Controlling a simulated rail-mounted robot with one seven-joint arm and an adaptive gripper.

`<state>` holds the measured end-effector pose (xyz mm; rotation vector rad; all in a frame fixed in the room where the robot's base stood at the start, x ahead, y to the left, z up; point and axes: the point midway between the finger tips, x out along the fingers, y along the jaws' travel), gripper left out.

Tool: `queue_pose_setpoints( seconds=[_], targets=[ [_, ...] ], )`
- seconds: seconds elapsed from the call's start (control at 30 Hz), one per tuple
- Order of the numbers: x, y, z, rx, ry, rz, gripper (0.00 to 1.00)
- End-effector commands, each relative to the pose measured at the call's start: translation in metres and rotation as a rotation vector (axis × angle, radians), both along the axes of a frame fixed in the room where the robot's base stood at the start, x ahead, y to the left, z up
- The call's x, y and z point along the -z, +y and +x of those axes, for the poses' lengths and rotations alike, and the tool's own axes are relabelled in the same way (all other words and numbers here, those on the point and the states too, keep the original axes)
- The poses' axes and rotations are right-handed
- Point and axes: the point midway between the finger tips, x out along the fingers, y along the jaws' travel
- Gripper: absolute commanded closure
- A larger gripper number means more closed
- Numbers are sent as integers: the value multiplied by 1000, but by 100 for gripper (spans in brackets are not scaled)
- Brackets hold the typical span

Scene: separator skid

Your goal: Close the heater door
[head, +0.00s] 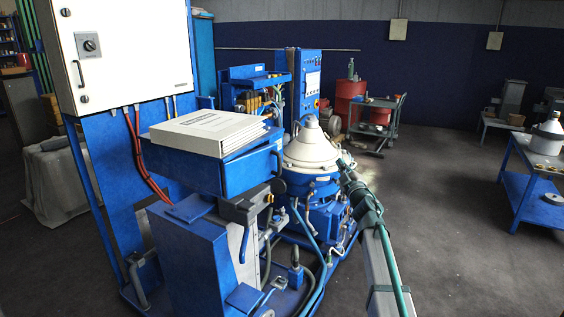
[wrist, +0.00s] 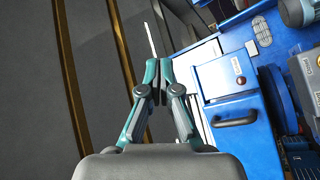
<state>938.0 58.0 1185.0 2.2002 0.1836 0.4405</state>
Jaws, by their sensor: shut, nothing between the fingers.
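I cannot tell for certain which panel is the heater door. In the wrist view a blue panel (wrist: 235,118) with a black bar handle (wrist: 235,121) lies right of my gripper (wrist: 158,68). The panel looks flush with the blue body around it. In the head view a blue box (head: 190,164) stands in the middle of the skid. My arm reaches in from the lower right, and its fingers are hard to make out beside the separator.
White binders (head: 208,132) lie on the blue box. The white-topped separator (head: 312,146) stands right of it, with hoses below. A white cabinet (head: 125,50) is at upper left. A trolley (head: 378,122) stands behind, a blue table (head: 533,180) at right. The floor between is clear.

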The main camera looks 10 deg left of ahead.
Motion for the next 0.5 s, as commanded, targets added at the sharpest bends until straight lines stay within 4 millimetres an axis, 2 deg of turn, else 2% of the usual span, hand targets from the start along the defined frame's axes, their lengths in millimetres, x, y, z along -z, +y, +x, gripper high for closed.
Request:
queue_pose_setpoints(
  seconds=[0.03,0.1,0.2,0.3,0.5],
  targets=[
    [-1,10,-4,-63,-28,-114,100],
    [14,31,-13,-167,-63,-271,100],
    [41,61,-31,-315,-100,-453,100],
    [57,82,-47,-433,-129,-576,100],
    [68,99,-64,-544,-161,-656,100]
  ],
)
